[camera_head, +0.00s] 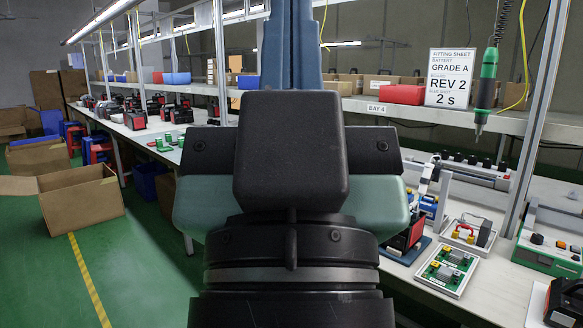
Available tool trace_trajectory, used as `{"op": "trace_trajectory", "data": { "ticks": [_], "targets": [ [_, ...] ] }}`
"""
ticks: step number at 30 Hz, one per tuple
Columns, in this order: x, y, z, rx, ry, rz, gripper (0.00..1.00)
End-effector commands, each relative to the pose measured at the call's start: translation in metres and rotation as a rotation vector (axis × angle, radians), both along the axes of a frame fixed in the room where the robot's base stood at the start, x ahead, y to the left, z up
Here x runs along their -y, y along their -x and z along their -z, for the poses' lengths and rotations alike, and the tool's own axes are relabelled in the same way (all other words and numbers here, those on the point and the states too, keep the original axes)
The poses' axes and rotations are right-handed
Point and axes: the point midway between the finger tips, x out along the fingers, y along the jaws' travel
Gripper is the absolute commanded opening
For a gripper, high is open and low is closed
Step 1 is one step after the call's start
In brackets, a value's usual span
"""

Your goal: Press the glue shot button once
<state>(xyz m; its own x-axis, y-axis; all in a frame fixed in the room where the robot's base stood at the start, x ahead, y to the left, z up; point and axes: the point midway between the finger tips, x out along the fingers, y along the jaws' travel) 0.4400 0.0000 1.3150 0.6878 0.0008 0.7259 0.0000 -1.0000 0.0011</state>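I cannot clearly make out a glue shot button. A white fitting sheet (452,77) above the bench at right reads "GRADE A", "REV 2" and "2 s" beside a small shot line. A white upright device (428,177) stands on the bench right of my arm; I cannot tell whether it bears the button. A green and white fixture (548,254) at the far right has small black and orange parts on top. My own arm fills the middle of the view and hides part of the bench. My gripper is not in view.
The bench holds a tray with a green board (447,270), a tray with a red part (464,232), and a black and red battery (406,238). A green tool (487,85) hangs above. Open cardboard boxes (82,206) stand on the left floor, with clear green floor nearby.

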Motion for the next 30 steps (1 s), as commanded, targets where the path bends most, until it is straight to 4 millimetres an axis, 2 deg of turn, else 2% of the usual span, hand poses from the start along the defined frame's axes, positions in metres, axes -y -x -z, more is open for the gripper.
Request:
{"op": "trace_trajectory", "data": {
  "ticks": [1, 15, 18, 21, 30],
  "targets": [
    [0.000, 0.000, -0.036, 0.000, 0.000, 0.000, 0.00],
    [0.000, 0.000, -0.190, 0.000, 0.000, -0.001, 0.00],
    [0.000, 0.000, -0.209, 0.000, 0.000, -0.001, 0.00],
    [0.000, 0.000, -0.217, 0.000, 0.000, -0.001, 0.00],
    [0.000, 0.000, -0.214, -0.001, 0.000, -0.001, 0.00]
  ]
}}
